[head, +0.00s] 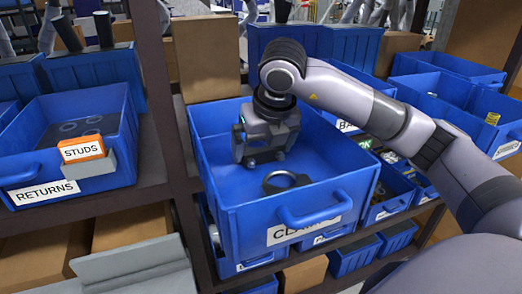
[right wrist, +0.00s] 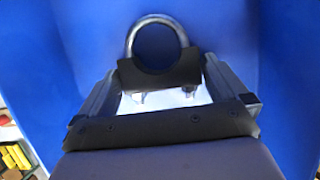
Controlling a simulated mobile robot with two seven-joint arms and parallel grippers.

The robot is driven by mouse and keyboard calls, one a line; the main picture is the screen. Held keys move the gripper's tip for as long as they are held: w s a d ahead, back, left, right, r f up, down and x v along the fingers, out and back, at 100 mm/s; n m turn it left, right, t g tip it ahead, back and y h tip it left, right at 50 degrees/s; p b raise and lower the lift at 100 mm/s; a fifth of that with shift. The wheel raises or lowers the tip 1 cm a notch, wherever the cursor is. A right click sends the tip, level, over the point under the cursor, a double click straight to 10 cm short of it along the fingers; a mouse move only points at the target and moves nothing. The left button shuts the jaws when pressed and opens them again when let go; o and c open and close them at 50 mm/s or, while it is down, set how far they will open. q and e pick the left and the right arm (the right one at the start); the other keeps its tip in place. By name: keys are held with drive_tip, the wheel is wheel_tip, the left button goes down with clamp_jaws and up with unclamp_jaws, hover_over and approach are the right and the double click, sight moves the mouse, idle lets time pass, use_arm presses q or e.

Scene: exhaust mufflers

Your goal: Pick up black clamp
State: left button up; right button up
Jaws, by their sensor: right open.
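The black clamp (head: 285,190) lies on the floor of the blue bin labelled as clamps (head: 224,216) in the head view. In the right wrist view, the clamp (right wrist: 158,73) shows a metal ring, a dark saddle and two nuts. My right gripper (head: 262,158) is inside the bin, above and behind the clamp. In the right wrist view, its open fingers (right wrist: 162,78) appear on either side of the clamp's saddle. I cannot tell whether they touch it. My left gripper is not in view.
The bin's walls and front handle (head: 315,212) surround the gripper. A blue returns bin (head: 95,105) with an orange studs box (head: 82,149) stands left, past a brown shelf post (head: 160,100). More blue bins sit right and below. A cardboard box (head: 207,58) stands behind.

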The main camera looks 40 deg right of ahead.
sight(262, 149)
drive_tip(key=c, duration=0.9)
drive_tip(key=shift+o, duration=0.2)
wheel_tip(262, 149, up, 10)
drive_tip(key=shift+a, duration=0.1)
